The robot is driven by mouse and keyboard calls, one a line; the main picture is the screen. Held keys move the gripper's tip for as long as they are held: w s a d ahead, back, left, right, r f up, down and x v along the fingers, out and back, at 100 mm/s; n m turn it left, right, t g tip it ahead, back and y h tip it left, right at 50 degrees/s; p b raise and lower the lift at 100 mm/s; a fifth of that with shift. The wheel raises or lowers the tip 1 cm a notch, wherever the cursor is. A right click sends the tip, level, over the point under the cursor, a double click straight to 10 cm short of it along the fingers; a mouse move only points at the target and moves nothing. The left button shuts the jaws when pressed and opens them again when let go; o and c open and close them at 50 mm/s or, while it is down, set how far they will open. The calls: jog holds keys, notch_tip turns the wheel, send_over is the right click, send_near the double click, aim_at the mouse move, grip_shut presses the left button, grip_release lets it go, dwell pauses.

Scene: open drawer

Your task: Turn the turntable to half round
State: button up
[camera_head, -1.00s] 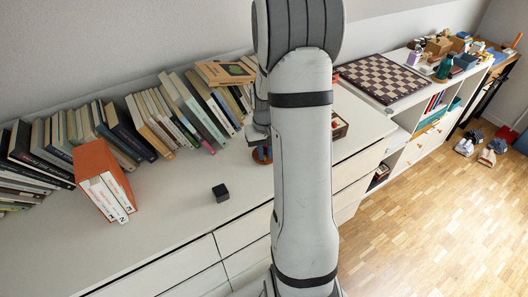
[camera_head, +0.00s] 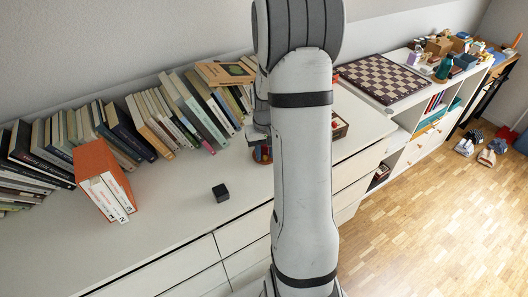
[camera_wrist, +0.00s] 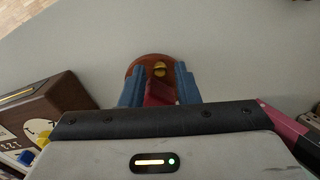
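The turntable (camera_wrist: 151,60) is a small round reddish-brown disc on the pale cabinet top. It shows at the top middle of the wrist view, with a small yellow piece (camera_wrist: 159,69) and a red piece (camera_wrist: 159,92) on it. My gripper (camera_wrist: 160,72) has its two blue fingers apart over the disc, one on each side of the red piece. I cannot tell whether they touch it. In the head view the turntable (camera_head: 262,155) shows only partly, left of my arm and below my wrist; the rest is hidden.
A row of leaning books (camera_head: 150,120) stands along the wall. An orange file box (camera_head: 97,166) and a small black cube (camera_head: 220,192) are to the left. A checkered board (camera_head: 383,77) lies at right. A brown box (camera_wrist: 45,115) and a pink-edged book (camera_wrist: 285,125) flank my gripper.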

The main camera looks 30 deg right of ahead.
jog(key=shift+o, duration=0.7)
notch_tip(320, 180, up, 8)
jog(key=shift+f, duration=0.1)
